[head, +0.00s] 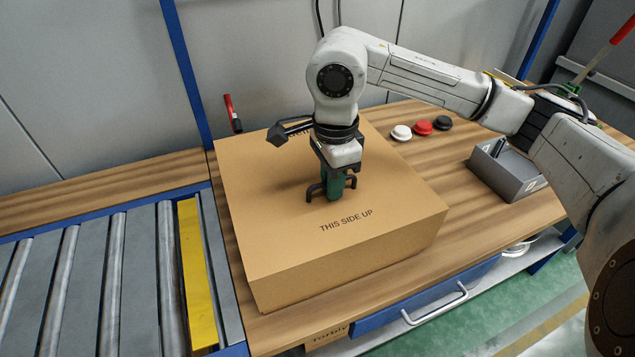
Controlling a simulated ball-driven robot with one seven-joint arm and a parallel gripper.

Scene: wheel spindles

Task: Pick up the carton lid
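The carton lid (280,230) is a large brown cardboard cover with "THIS SIDE UP" printed on its top. It lies flat on the wooden bench, and what is under it is hidden. My gripper (334,190) points straight down at the middle of the lid's top. A green part shows between dark, bent pieces at the gripper's lower end, right at the lid's surface. I cannot tell whether the fingers are closed on anything there. My wrist covers some of the lid's far side and its print.
A roller conveyor (112,270) with a yellow strip (196,270) adjoins the bench at left. White (401,132), red (423,127) and black (443,122) caps and a grey bin (508,174) lie right of the lid. A red-handled tool (232,113) is behind it.

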